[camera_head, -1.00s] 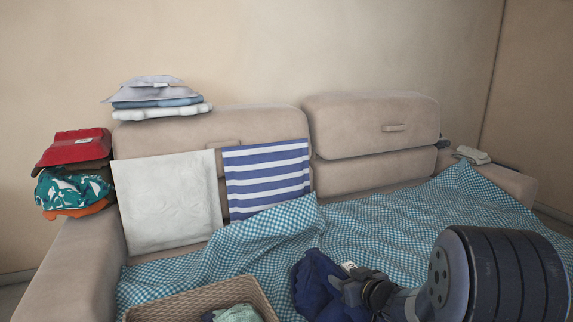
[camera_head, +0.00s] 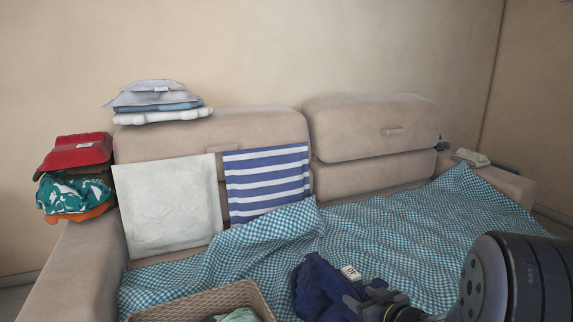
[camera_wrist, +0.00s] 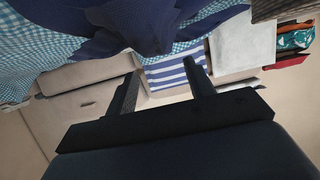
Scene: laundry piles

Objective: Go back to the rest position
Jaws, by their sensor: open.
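My gripper (camera_head: 368,298) is at the lower right of the head view, just right of a dark navy garment (camera_head: 318,288) with a white tag (camera_head: 350,273). In the wrist view the two fingers of my gripper (camera_wrist: 162,74) stand apart with nothing between them. The navy garment (camera_wrist: 130,28) fills the upper part of that view, beyond the fingertips. It lies crumpled on the blue checked blanket (camera_head: 400,230) on the sofa. I cannot tell whether a finger touches it.
A wicker basket (camera_head: 258,297) with pale green cloth stands at the bottom. Colourful clothes (camera_head: 75,190) sit on the left armrest. The blanket's right side is clear.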

